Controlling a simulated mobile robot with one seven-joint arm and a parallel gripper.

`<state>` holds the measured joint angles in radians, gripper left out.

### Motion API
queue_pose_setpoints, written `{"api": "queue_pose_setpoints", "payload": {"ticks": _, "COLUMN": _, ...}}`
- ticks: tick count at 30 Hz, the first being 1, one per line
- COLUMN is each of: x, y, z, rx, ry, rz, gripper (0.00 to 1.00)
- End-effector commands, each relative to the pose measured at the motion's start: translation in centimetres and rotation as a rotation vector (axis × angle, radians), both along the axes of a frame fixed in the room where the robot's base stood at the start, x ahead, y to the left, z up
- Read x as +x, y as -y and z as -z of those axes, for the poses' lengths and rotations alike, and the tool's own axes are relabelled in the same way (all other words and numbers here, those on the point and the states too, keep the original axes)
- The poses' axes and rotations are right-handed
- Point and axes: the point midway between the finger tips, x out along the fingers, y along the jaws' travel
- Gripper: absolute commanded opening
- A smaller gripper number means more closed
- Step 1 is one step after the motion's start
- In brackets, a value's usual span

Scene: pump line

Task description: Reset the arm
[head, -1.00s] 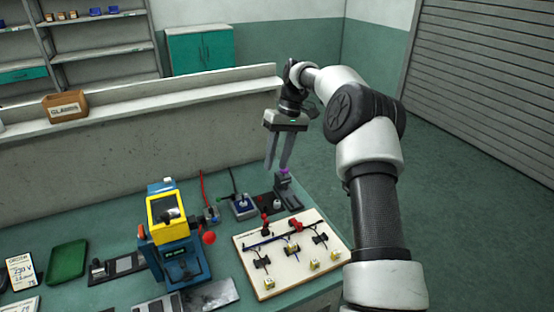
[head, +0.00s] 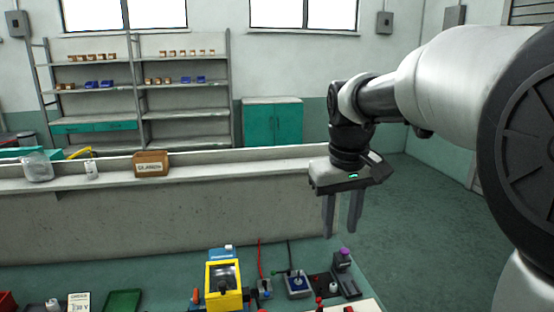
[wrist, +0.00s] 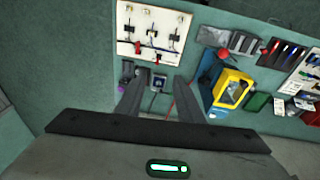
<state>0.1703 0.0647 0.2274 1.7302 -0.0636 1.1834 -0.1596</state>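My gripper (head: 341,232) hangs above the back right part of the green bench, fingers pointing down. Its two fingers are apart with nothing held between them. My arm reaches in from the right side of the head view, raised and bent at the wrist.
A yellow-and-blue machine (head: 224,284), a switch box (head: 297,284) and a purple-topped grey fixture (head: 343,262) stand on the bench. A white wiring board (wrist: 151,30) shows in the wrist view. A ledge with a cardboard box (head: 151,164) runs behind.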

Motion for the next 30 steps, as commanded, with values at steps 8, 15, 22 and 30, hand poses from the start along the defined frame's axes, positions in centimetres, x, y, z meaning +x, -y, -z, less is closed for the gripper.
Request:
{"api": "queue_pose_setpoints", "payload": {"ticks": 8, "x": -11.6, "y": 0.6, "z": -1.7, "rx": 0.010, "ry": 0.181, "rz": 0.116, "gripper": 0.34}}
{"api": "queue_pose_setpoints", "payload": {"ticks": 15, "x": -18.2, "y": 1.0, "z": 0.5, "rx": 0.080, "ry": 0.296, "rz": 0.192, "gripper": 0.34}}
{"api": "queue_pose_setpoints", "payload": {"ticks": 22, "x": -19.9, "y": 1.0, "z": 1.8, "rx": 0.112, "ry": 0.328, "rz": 0.215, "gripper": 0.34}}
{"api": "queue_pose_setpoints", "payload": {"ticks": 30, "x": -19.9, "y": 1.0, "z": 1.8, "rx": 0.111, "ry": 0.327, "rz": 0.214, "gripper": 0.34}}
